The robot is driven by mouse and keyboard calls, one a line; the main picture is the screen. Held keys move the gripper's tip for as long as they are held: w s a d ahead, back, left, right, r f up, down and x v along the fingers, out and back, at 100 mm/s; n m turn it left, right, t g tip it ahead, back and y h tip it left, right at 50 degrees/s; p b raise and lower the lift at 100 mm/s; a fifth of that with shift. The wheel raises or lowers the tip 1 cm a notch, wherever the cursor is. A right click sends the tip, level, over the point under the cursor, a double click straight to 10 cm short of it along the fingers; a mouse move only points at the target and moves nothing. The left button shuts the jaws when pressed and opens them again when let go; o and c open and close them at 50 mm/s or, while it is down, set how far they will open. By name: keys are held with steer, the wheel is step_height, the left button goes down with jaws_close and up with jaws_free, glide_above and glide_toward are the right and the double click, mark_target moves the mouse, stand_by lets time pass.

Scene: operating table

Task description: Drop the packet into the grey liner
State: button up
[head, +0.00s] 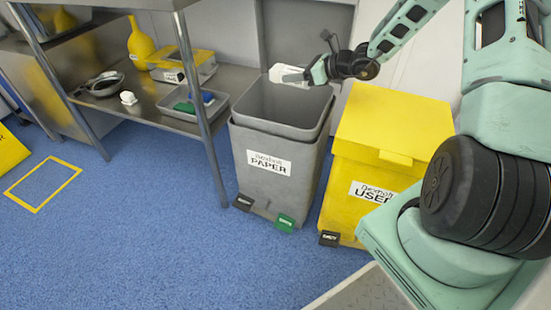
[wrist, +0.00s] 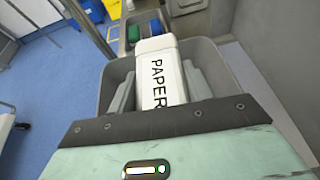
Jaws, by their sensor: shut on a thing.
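The packet (wrist: 156,75) is white with the word PAPER on it. My gripper (head: 308,72) is shut on the packet, which also shows as a white shape in the head view (head: 287,75). In the head view the packet is over the open top of the grey bin labelled PAPER (head: 262,180). The grey liner (head: 320,118) shows as the inner rim and wall of that bin. In the wrist view the liner (wrist: 238,100) lies below and around the packet. The liner's floor is mostly hidden.
A yellow lidded bin (head: 385,130) stands right of the grey bin, its lid closed. A steel shelf unit (head: 145,100) on the left holds a yellow jug (head: 142,45), a yellow box (head: 190,65) and a tray with green and blue items (head: 195,108).

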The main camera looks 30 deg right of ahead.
steer(key=shift+w+f, duration=0.25)
step_height(320, 180, down, 6)
steer(key=b, duration=0.5)
steer(key=shift+r, duration=0.15)
steer(key=o, duration=1.1)
steer(key=shift+c, duration=0.2)
steer(key=shift+s, duration=0.1)
steer(key=p+v, duration=0.5)
steer(key=v, duration=1.2)
steer(key=shift+d+p, duration=0.2)
steer(key=shift+p, duration=0.2)
